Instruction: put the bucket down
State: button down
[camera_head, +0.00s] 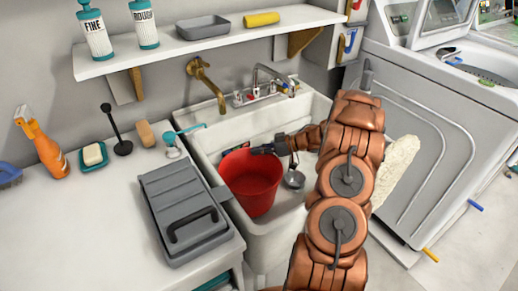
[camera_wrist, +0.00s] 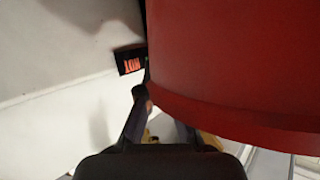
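The red bucket (camera_head: 252,184) is upright or slightly tilted inside the white sink basin, in its left part. My gripper (camera_head: 266,149) is at the bucket's upper right rim and looks shut on it. In the wrist view the bucket (camera_wrist: 235,65) fills the upper right, close to the camera, and its rim band partly hides my gripper's fingers (camera_wrist: 163,122). I cannot tell whether the bucket's base touches the sink floor, as its front and my arm hide it.
The white sink (camera_head: 262,230) has a brass spout (camera_head: 205,82) and a tap (camera_head: 270,85) behind it. A metal ladle or strainer (camera_head: 294,178) hangs right of the bucket. A grey case (camera_head: 184,210) lies on the left counter. A washing machine (camera_head: 435,120) stands right.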

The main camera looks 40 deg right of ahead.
jog(key=c, duration=1.3)
grip_release()
jog(key=shift+r+b, duration=0.35)
jog(key=shift+r, duration=0.1)
jog(key=p+v, duration=0.1)
jog(key=v, duration=1.1)
jog(key=shift+r, duration=0.15)
